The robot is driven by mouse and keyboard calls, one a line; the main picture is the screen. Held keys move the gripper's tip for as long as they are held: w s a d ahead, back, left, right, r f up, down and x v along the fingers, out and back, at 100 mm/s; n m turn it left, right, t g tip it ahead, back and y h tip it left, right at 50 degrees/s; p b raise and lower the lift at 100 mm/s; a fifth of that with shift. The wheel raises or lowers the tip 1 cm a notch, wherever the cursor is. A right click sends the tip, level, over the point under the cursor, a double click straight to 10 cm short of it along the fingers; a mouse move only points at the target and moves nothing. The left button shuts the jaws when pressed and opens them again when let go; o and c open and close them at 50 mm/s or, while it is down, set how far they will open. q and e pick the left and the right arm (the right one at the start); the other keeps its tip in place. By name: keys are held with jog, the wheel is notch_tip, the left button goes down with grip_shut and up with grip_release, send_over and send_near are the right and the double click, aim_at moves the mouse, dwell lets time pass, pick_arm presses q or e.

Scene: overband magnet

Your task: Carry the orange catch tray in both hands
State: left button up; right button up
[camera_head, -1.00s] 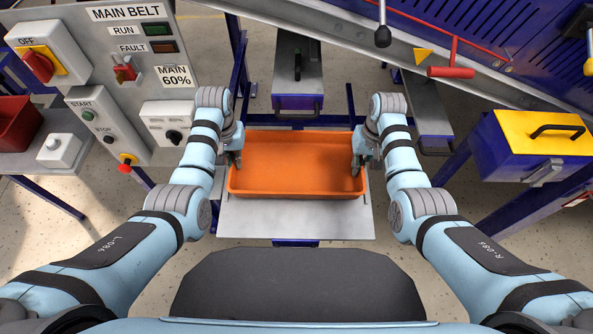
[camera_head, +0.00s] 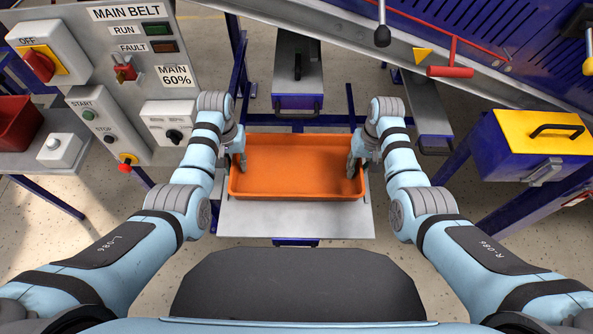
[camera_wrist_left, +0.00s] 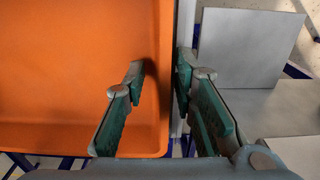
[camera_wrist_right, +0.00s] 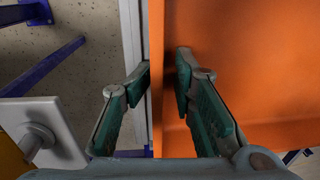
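The orange catch tray (camera_head: 296,192) is a shallow rectangular tray on a grey plate (camera_head: 296,222) in front of me. My left gripper (camera_head: 239,162) is at its left end. In the left wrist view, the fingers (camera_wrist_left: 157,78) straddle the tray's end wall (camera_wrist_left: 165,40), one inside and one outside, with a gap beside the inner finger. My right gripper (camera_head: 355,166) is at the right end. In the right wrist view, its fingers (camera_wrist_right: 161,78) straddle the other end wall (camera_wrist_right: 155,40), also with a visible gap. Both grippers look open.
A control panel (camera_head: 118,55) with switches stands at the left, near my left arm. A blue box with a yellow lid (camera_head: 540,135) stands at the right. A sloping conveyor frame (camera_head: 400,50) crosses the back right. A red bin (camera_head: 18,122) is at far left.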

pick_arm(q)
notch_tip(320, 180, up, 8)
jog(key=shift+f, duration=0.15)
pick_arm(e)
jog(key=shift+r, duration=0.4)
notch_tip(320, 180, up, 7)
jog(key=shift+d, duration=0.3)
jog(key=shift+r, duration=0.1)
